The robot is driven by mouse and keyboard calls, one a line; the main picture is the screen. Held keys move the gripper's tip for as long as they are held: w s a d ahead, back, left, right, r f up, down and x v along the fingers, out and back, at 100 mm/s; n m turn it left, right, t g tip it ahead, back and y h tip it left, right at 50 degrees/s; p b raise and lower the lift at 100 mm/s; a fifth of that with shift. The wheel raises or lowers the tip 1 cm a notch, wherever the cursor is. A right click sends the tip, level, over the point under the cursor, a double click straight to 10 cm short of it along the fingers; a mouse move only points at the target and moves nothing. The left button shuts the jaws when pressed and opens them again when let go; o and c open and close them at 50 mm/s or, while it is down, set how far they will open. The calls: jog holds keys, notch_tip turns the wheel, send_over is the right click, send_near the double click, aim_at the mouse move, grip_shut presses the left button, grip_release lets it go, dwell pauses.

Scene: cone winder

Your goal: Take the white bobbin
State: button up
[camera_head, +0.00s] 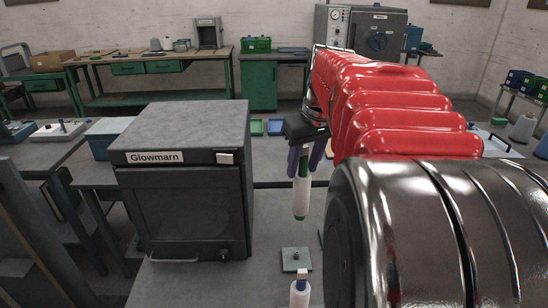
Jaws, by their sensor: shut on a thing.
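My gripper (305,162) hangs down near the middle of the view, with a dark palm and purple fingers. It is shut on a white bobbin (300,198), which hangs upright below the fingers. Green shows on the bobbin between the fingers, and its upper part is partly hidden by them. The bobbin appears clear of the grey table below. Another white bobbin-like piece (299,295) with a pale brown top stands at the bottom edge, partly cut off.
A dark box-shaped machine labelled Glowmarn (185,200) stands just left of my gripper. A small green square base (296,260) sits on the table below. My red and metal arm covers much of the right side. Green workbenches (150,99) stand at the back.

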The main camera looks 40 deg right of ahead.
aim_at(305, 147)
jog(key=shift+r, duration=0.1)
jog(key=shift+r, duration=1.9)
